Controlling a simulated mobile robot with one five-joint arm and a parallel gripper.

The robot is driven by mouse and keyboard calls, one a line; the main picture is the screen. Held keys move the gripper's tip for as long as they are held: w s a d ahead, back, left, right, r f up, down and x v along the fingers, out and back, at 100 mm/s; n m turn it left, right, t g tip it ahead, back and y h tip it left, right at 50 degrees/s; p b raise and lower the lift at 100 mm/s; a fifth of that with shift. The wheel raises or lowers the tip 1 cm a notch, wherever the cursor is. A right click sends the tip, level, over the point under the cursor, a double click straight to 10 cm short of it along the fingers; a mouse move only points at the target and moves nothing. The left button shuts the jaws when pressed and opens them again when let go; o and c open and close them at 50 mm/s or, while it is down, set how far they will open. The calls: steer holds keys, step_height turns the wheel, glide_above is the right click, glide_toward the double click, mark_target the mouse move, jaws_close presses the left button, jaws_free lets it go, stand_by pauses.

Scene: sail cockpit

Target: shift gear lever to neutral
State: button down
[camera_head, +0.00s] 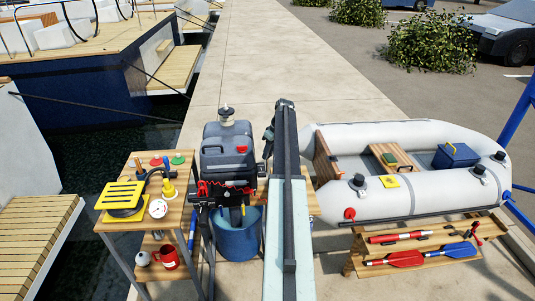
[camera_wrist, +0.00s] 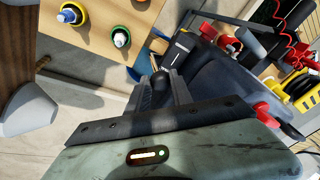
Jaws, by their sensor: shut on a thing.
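The outboard motor (camera_head: 226,150) stands on its stand left of my arm in the head view. Its dark cowl (camera_wrist: 222,82) fills the middle right of the wrist view. In the wrist view my gripper (camera_wrist: 163,88) reaches the motor's side, its two dark fingers closed on the dark rounded knob of the gear lever (camera_wrist: 159,80). The fingers hide most of the lever, so its exact position cannot be told. A black plate with a white mark (camera_wrist: 182,47) sits just beyond the fingers. In the head view my arm mostly hides the gripper and lever.
A blue bucket (camera_head: 238,238) stands under the motor. A wooden side table (camera_head: 112,226) with a yellow-slotted pump and small parts is at the left. A grey inflatable boat (camera_head: 415,205) is close on the right, above a low bench (camera_head: 440,255) with paddles.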

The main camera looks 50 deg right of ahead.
steer(key=shift+w+d, duration=0.2)
steer(key=shift+w, duration=0.1)
steer(key=c, duration=1.3)
jaws_free()
steer(key=shift+o, duration=0.8)
steer(key=shift+w+d+f, duration=0.1)
steer(key=shift+f, duration=0.05)
steer(key=p+v, duration=0.7)
steer(key=v, duration=0.1)
steer(key=shift+p, duration=0.3)
steer(key=shift+s, duration=0.2)
